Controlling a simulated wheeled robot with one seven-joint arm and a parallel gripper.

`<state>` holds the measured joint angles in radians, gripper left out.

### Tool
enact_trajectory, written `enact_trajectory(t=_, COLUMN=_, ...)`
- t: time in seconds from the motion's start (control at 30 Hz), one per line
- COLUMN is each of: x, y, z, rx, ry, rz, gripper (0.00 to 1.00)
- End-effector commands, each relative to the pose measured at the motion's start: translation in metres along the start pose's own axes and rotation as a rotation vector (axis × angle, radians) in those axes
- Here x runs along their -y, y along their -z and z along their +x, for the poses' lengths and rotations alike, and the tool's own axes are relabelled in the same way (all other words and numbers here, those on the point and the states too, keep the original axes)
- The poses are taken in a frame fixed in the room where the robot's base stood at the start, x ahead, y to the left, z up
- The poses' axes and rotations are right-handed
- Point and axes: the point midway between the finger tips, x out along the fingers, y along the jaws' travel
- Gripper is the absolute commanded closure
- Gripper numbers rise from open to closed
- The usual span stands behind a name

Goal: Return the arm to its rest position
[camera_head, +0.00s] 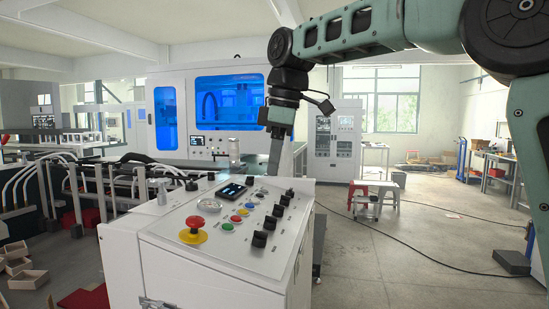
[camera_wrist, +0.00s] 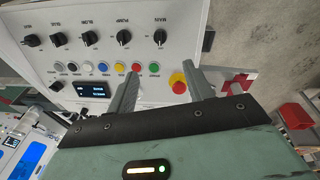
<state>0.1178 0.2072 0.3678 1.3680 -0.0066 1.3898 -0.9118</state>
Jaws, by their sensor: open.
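My arm reaches in from the upper right of the head view and bends down behind the white control console (camera_head: 220,270). My gripper (camera_head: 273,170) hangs over the far side of the console, its fingertips hard to make out there. In the wrist view my gripper (camera_wrist: 161,76) has its two fingers spread apart with nothing between them. The sloped panel (camera_wrist: 190,45) lies beyond the fingers. A red emergency button (camera_wrist: 178,82) shows near the right finger; it also shows in the head view (camera_head: 193,222). Contact with the panel cannot be told.
The panel carries black knobs (camera_head: 265,224), coloured buttons (camera_head: 236,218) and a small display (camera_head: 230,191). A machine with blue windows (camera_head: 228,100) stands behind. A conveyor with hoses (camera_head: 90,185) is at left.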

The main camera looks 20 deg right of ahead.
Motion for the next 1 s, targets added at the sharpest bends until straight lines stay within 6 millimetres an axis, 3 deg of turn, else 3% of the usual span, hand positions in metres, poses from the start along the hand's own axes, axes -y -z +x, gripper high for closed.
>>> enact_trajectory(t=0.23, x=0.0, y=0.0, z=0.0, rx=0.0, ry=0.0, rz=0.0, gripper=0.48)
enact_trajectory(t=0.37, x=0.025, y=0.01, z=0.024, rx=0.005, ry=0.019, rz=0.019, gripper=0.48)
enact_trajectory(t=0.53, x=0.106, y=0.023, z=0.088, rx=0.025, ry=0.066, rz=0.103, gripper=0.48)
enact_trajectory(t=0.67, x=0.179, y=0.014, z=0.141, rx=0.051, ry=0.095, rz=0.194, gripper=0.48)
enact_trajectory(t=0.8, x=0.253, y=-0.017, z=0.19, rx=0.088, ry=0.111, rz=0.297, gripper=0.48)
enact_trajectory(t=0.9, x=0.294, y=-0.046, z=0.216, rx=0.113, ry=0.112, rz=0.365, gripper=0.48)
enact_trajectory(t=1.0, x=0.322, y=-0.072, z=0.234, rx=0.133, ry=0.108, rz=0.42, gripper=0.48)
